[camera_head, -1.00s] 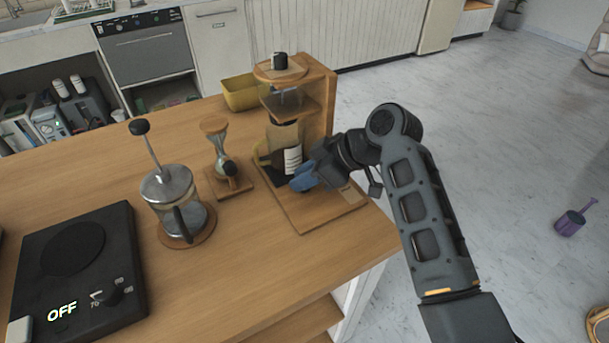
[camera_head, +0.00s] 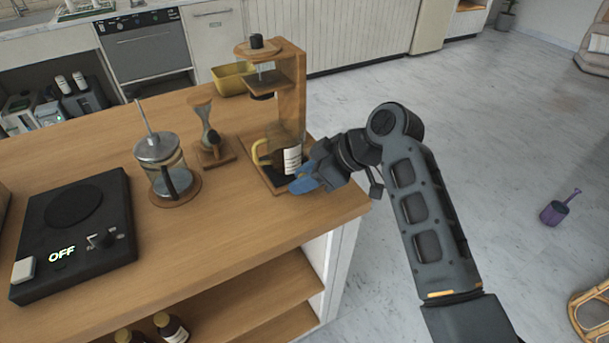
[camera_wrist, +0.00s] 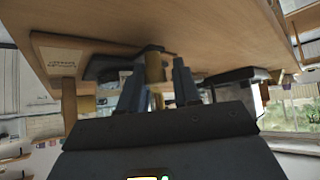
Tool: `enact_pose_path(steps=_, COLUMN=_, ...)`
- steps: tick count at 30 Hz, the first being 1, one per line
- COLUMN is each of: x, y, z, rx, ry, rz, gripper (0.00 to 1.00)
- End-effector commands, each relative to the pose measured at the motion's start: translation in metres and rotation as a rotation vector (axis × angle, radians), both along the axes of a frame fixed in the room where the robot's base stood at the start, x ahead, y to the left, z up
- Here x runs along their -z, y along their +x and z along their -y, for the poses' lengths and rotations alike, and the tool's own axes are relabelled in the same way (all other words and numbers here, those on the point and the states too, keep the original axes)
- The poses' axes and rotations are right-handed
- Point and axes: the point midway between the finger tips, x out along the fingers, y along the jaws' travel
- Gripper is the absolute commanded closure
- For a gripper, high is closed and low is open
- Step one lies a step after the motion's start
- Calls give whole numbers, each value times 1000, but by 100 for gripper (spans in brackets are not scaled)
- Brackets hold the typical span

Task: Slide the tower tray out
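The wooden tower (camera_head: 291,100) stands near the right end of the counter. A glass vessel with a white label (camera_head: 292,160) and a yellowish handle stands on the dark tray surface (camera_head: 258,172) at its foot. My gripper (camera_head: 303,184), with blue fingertips, is low at the front right of the vessel and hides part of the base. In the wrist view its fingers (camera_wrist: 157,90) are apart, with a brown cylindrical piece (camera_wrist: 154,68) showing beyond them; contact is unclear. A plate with lettering (camera_wrist: 62,58) is at the left there.
The wooden counter (camera_head: 225,220) is clear in front of the tower. An hourglass-shaped glass piece (camera_head: 211,138), a French press (camera_head: 168,172) and a black scale-like device reading OFF (camera_head: 75,230) stand to the left. A yellow bin (camera_head: 230,78) is behind.

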Motion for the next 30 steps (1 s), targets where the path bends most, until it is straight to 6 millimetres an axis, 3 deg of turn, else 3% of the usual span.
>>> enact_pose_path(steps=13, x=-4, y=1, z=5, rx=4, ry=1, rz=2, gripper=68)
enact_pose_path(steps=24, x=-43, y=-7, z=44, rx=4, ry=0, rz=3, gripper=68)
enact_pose_path(steps=30, x=-54, y=-10, z=54, rx=2, ry=1, rz=2, gripper=68)
